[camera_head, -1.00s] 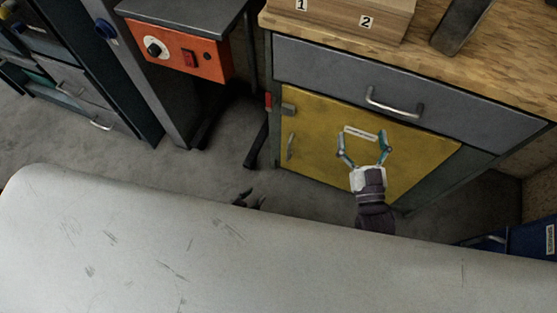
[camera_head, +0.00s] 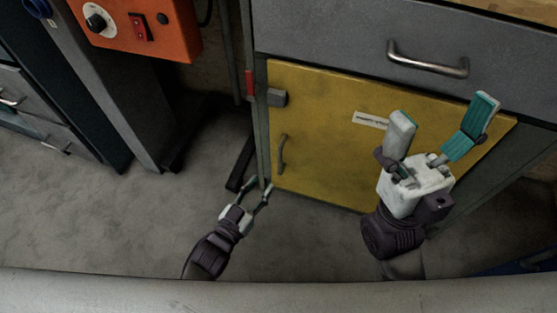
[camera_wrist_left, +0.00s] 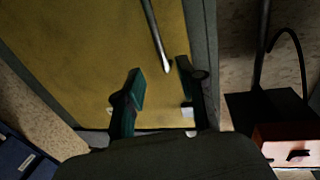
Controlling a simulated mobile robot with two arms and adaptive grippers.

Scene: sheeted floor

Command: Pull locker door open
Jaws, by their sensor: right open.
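The yellow locker door (camera_head: 330,150) is shut in its grey cabinet frame. Its metal handle (camera_head: 282,153) is a vertical bar near the door's left edge. My left gripper (camera_head: 259,185) is open and empty, a little below and left of the handle. In the left wrist view, the handle (camera_wrist_left: 155,38) lies between the lines of the open fingers (camera_wrist_left: 160,75), apart from them as far as I can tell. My right gripper (camera_head: 444,112) is open and empty in front of the door's right part, covering some of it.
A grey drawer (camera_head: 330,40) with a metal handle sits above the door. An orange control box (camera_head: 135,25) and grey column stand at the left. The floor (camera_head: 120,220) before the door is clear. A blue box (camera_wrist_left: 20,158) shows in the left wrist view.

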